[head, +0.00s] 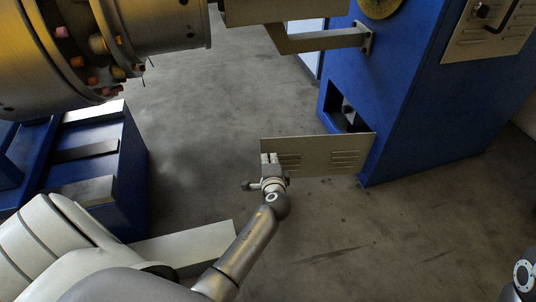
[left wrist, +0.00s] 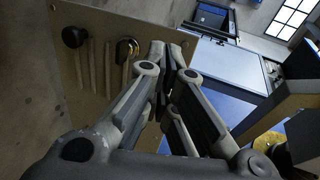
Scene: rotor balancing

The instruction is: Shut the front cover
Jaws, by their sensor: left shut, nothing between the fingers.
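The front cover (head: 325,157) is a beige louvred panel. It stands swung open, out from the blue machine housing (head: 395,90), with its right end by the housing's dark opening (head: 347,115). My left gripper (head: 268,158) is shut and empty at the cover's left, free end. In the left wrist view, the shut fingers (left wrist: 170,50) reach along the cover's face (left wrist: 105,90), which carries a black knob (left wrist: 75,37) and slots. I cannot tell whether the fingers touch the cover.
A large metal rotor part (head: 150,25) hangs at the upper left above a blue stand (head: 110,170). A metal bracket (head: 320,40) sticks out from the housing above the opening. A second louvred panel (head: 490,30) is at the upper right. The concrete floor (head: 210,130) around the cover is clear.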

